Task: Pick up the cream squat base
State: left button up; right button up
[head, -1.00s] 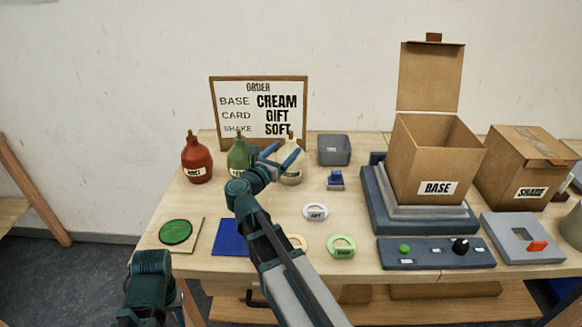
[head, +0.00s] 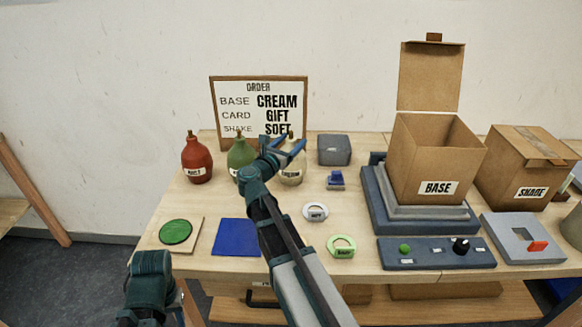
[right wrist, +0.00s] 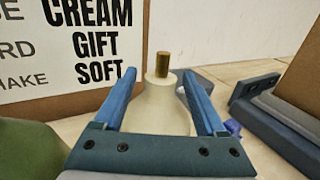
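The cream squat base (head: 291,174) stands upright at the back of the table, right of the green base (head: 238,154) and the red base (head: 196,160). My right gripper (head: 283,146) is open at its upper part. In the right wrist view the cream base (right wrist: 160,110) is between the two open fingers (right wrist: 160,100), its brass-coloured neck (right wrist: 162,65) rising beyond them. I see a gap beside the neck; contact with the body cannot be told. Of my left arm only a link shows at the lower left, and its gripper is out of view.
The order board (head: 258,86) stands just behind the bases. A grey bin (head: 334,150) and a small blue item (head: 336,180) are to the right. The open BASE box (head: 437,165) stands further right on a grey stand (head: 376,205). A blue square (head: 236,238) lies in front.

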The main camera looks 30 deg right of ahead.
grip_shut()
pick_arm(q)
jog(key=shift+r, duration=0.15)
pick_arm(e)
jog(key=shift+r, duration=0.2)
